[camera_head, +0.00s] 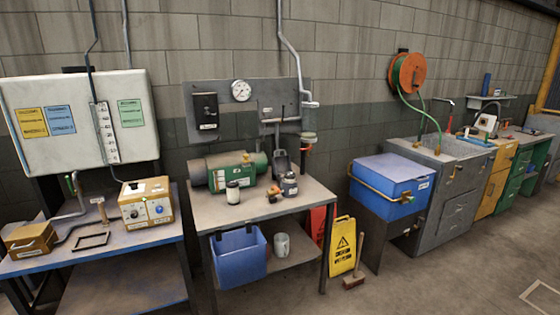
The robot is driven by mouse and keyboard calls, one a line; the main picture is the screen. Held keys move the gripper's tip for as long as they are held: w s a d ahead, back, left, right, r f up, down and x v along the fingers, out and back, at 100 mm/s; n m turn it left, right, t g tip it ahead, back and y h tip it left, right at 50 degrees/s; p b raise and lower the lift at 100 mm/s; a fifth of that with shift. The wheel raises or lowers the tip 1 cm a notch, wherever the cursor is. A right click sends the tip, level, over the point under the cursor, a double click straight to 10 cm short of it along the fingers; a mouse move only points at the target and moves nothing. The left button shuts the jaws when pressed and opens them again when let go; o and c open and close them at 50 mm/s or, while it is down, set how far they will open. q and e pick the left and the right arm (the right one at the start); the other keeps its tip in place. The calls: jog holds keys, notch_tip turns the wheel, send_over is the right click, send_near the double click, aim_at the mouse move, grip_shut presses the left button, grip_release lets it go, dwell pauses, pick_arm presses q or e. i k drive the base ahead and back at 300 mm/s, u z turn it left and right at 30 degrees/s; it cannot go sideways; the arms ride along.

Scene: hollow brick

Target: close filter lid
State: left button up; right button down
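No part labelled as a filter can be made out for certain. A blue box with a flat top (391,168) stands on a dark stand right of the middle bench. A yellowish bar runs along its front and left side, and a small pale label is on its right face. Its top looks level, but I cannot tell whether it is fully shut. A green cylindrical machine (229,171) lies on the middle bench with jars beside it. Neither of my grippers is in view.
The middle bench (215,219) holds jars and a blue bin (238,256) below. A left bench (130,238) carries a control box (146,203).

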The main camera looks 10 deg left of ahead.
aim_at(281, 164)
jog(key=u, duration=0.65)
jog(key=i, duration=1.75)
jog(key=z, duration=0.25)
